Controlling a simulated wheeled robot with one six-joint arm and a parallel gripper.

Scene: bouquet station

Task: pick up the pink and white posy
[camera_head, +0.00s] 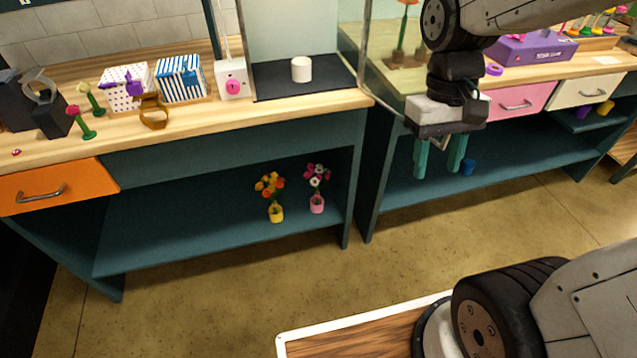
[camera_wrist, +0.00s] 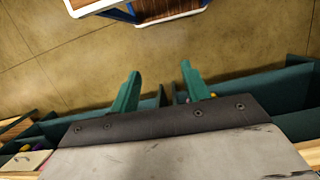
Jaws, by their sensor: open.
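The pink and white posy (camera_head: 317,187) stands upright in a small pink pot on the lower teal shelf under the left counter, near its right end. An orange and yellow posy (camera_head: 271,197) in a yellow pot stands just left of it. My gripper (camera_head: 437,172) hangs to the right of the posies, in front of the right cabinet, pointing down. Its two teal fingers are apart with nothing between them. In the wrist view, my gripper (camera_wrist: 157,85) shows the floor between its fingers.
The left counter (camera_head: 215,116) lies above the shelf (camera_head: 170,240), and an upright panel (camera_head: 372,185) stands between posies and gripper. The counter carries gift boxes (camera_head: 181,79). The floor (camera_head: 230,295) in front is clear.

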